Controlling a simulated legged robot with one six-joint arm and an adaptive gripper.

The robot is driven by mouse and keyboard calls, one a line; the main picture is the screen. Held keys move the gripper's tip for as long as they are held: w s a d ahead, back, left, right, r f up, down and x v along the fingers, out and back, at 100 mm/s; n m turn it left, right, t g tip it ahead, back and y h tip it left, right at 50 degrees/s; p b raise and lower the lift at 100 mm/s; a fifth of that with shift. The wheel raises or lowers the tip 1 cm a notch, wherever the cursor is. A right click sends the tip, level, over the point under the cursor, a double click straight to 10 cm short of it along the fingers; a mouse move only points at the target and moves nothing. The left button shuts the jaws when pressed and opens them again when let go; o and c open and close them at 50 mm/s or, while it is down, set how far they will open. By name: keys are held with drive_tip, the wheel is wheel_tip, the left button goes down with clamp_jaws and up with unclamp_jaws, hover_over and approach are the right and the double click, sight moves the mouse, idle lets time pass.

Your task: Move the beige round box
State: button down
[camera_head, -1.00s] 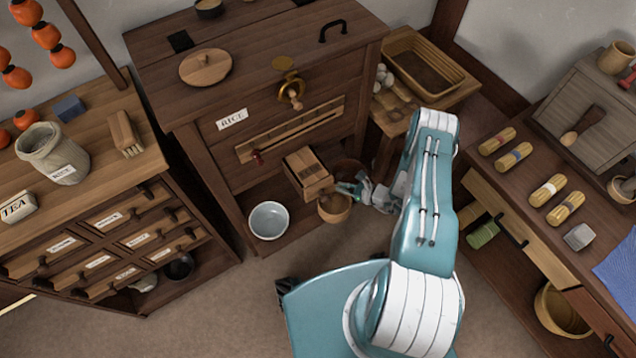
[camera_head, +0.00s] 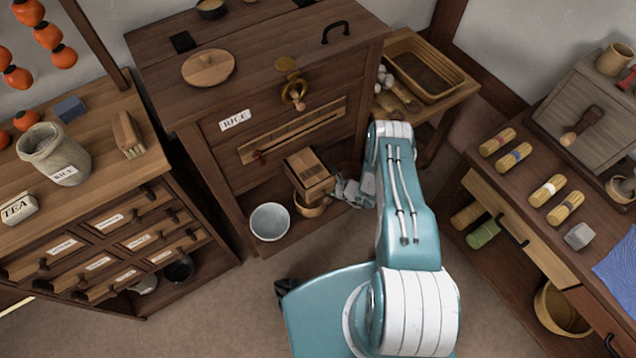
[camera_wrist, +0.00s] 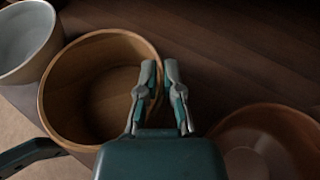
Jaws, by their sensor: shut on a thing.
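The beige round box (camera_head: 311,211) is an open, light-wood tub on the low shelf of the brown rice cabinet (camera_head: 190,120), under the wooden spout. The spout hides part of it in the head view. In the wrist view the round box (camera_wrist: 50,95) is upright and empty, with bare wood inside. My gripper (camera_wrist: 161,75) is shut on its right-hand wall, one finger inside the rim and one outside. In the head view my gripper (camera_head: 347,190) reaches in from the right, its fingertips partly hidden.
A pale bowl (camera_head: 269,221) stands close to the left of the box; it also shows in the wrist view (camera_wrist: 22,40). A brown bowl (camera_wrist: 268,145) stands to the right of my gripper. The wooden spout (camera_head: 308,173) overhangs the box. The floor in front is clear.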

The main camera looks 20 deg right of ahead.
drive_tip(key=c, duration=0.8)
unclamp_jaws()
drive_tip(key=shift+d, duration=0.1)
drive_tip(key=shift+s+d, duration=0.1)
drive_tip(key=shift+d, duration=0.05)
drive_tip(key=v, duration=1.2)
drive_tip(key=w+a+r+n+g, duration=0.1)
drive_tip(key=a+r+n+g, duration=0.3)
drive_tip(key=r, duration=0.7)
drive_tip(key=w+a+r+n+g, duration=0.1)
drive_tip(key=r+n, duration=0.4)
drive_tip(key=r, duration=0.6)
drive_tip(key=a+r+n+g, duration=0.25)
drive_tip(key=r+n, duration=0.25)
drive_tip(key=r, duration=0.6)
drive_tip(key=s+a+r+n+h, duration=0.1)
drive_tip(key=s+r+n+h, duration=0.2)
drive_tip(key=r, duration=0.4)
drive_tip(key=s+a+r+n+h, duration=0.2)
drive_tip(key=s+r+n, duration=0.1)
drive_tip(key=s+r, duration=0.3)
drive_tip(key=s+d+r+n+t+h, duration=0.2)
drive_tip(key=s+r+n+t+h, duration=0.2)
drive_tip(key=s+r, duration=0.7)
drive_tip(key=shift+s+n+h, duration=0.6)
drive_tip(key=shift+s+n, duration=0.4)
drive_tip(key=shift+n, duration=0.1)
